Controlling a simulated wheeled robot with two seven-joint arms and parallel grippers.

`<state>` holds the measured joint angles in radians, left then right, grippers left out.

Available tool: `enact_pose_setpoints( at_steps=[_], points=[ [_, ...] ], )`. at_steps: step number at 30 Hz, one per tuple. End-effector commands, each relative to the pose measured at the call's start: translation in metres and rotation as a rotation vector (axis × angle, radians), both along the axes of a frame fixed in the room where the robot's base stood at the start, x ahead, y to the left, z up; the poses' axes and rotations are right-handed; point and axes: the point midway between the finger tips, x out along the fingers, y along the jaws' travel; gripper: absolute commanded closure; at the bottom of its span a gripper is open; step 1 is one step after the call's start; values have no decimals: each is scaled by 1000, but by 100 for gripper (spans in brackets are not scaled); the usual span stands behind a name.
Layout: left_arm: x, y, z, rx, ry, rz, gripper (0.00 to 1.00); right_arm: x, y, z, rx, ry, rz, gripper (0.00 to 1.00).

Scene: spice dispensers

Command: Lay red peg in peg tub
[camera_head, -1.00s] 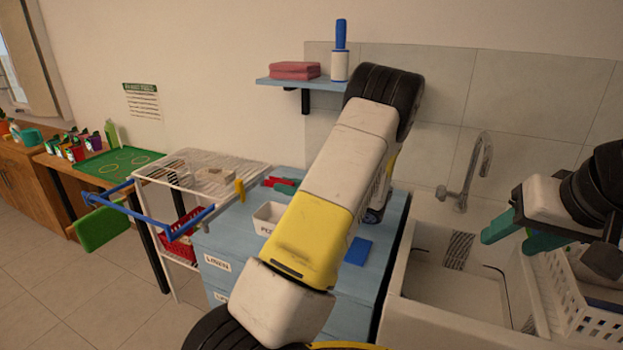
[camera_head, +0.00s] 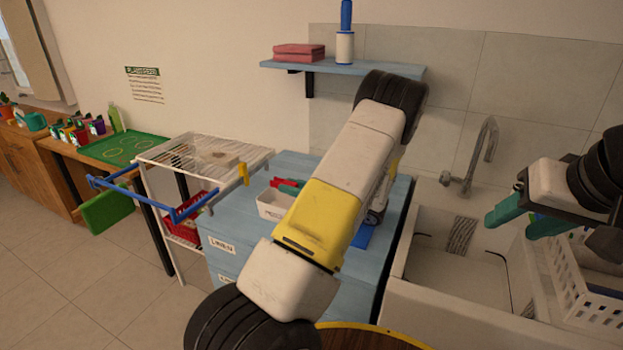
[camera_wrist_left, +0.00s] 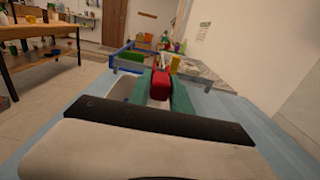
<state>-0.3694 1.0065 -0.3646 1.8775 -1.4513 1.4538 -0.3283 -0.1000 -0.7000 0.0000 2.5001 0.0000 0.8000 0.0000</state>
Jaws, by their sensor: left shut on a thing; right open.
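The red peg (camera_head: 284,182) is held in my left gripper (camera_head: 293,187), whose green fingers show beside it in the head view. In the left wrist view the peg (camera_wrist_left: 160,84) sits between the two green fingers. The white peg tub (camera_head: 270,209) stands on the blue cabinet top, and the peg is over its rear rim or just above it; whether they touch I cannot tell. My left arm hides the tub's right side. In the wrist view the tub (camera_wrist_left: 121,88) shows partly behind the fingers. My right gripper (camera_head: 527,216) is open and empty over the sink area.
A white wire rack (camera_head: 205,150) with a blue rail frame (camera_head: 180,213) stands left of the cabinet. A blue flat item (camera_head: 362,236) lies on the cabinet right of my arm. A sink (camera_head: 455,270) and white basket (camera_head: 580,290) are at the right. A shelf (camera_head: 340,68) hangs above.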

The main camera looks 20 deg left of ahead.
Motion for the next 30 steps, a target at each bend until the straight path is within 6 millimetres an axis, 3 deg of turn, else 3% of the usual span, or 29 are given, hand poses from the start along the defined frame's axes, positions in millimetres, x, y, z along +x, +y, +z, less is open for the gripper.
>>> enact_pose_setpoints(
  at_steps=[3,4,7,18,30],
  points=[
    [0,0,0,0,0,0,97,0,0,0,0,0,0,51],
    [0,0,0,0,0,0,69,0,0,0,0,0,0,51],
    [0,0,0,0,0,0,49,0,0,0,0,0,0,51],
    [0,-5,0,0,-1,-2,49,0,0,0,0,0,0,51],
    [-5,-66,0,0,-1,-3,49,0,0,0,0,0,0,51]
  ],
)
